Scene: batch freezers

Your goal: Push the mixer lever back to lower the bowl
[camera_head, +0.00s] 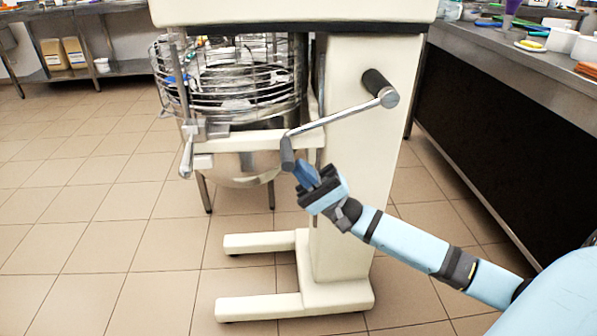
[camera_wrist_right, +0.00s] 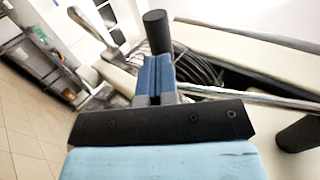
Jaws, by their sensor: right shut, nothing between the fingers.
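The mixer (camera_head: 365,150) is a tall cream machine with a wire guard (camera_head: 230,85) and a steel bowl (camera_head: 240,172) on its left side. Its lever (camera_head: 335,118) is a chrome rod slanting down to the left, with a dark grip (camera_head: 287,154) at its lower end. My right gripper (camera_head: 303,172) is shut and empty, its blue fingertips just right of and below that grip. In the right wrist view, the dark grip (camera_wrist_right: 157,31) stands just beyond the shut blue fingers (camera_wrist_right: 155,75). I cannot tell whether they touch. My left gripper is out of view.
A steel counter (camera_head: 520,65) with dishes runs along the right. Another bench (camera_head: 110,70) stands at the back left. The mixer's cream feet (camera_head: 290,305) reach out low to the left. The tiled floor at left is clear.

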